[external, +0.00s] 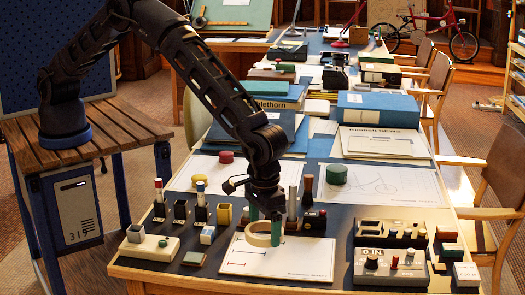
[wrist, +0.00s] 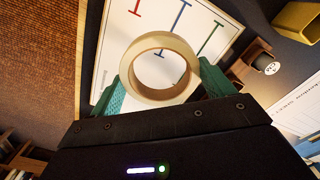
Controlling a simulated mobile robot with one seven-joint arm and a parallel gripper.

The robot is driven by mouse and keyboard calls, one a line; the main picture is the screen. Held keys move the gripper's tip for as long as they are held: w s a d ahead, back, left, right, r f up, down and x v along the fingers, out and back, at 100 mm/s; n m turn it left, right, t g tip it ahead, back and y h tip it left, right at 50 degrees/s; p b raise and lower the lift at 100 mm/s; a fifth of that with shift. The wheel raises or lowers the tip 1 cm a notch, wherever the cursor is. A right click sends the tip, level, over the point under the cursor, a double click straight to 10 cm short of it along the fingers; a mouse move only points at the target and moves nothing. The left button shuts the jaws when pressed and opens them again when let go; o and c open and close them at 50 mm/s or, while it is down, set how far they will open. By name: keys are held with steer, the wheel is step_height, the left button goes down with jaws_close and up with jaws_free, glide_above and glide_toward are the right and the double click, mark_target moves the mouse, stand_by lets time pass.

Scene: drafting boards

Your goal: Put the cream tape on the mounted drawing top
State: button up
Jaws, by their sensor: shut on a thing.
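The cream tape (external: 249,239) is a pale ring near the front of the table. It also shows in the wrist view (wrist: 160,98), between the green fingers. My gripper (external: 264,224) points down and is shut on the tape, one finger on each side. The mounted drawing (external: 305,262) is a white board lying flat below the tape. In the wrist view the board (wrist: 115,50) shows red, blue and green line marks, partly seen through the ring. The tape is over the board's left part; I cannot tell whether it touches the surface.
Left of the board are a cream block (external: 149,246), a yellow holder (external: 224,214) and several small dark holders. Behind it stand wooden cylinders (external: 308,189) and a dark stamp box (external: 314,220). On the right are grey device boxes (external: 390,268).

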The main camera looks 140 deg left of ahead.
mark_target(264, 254)
steer(key=shift+f, duration=2.2)
steer(key=shift+f, duration=0.15)
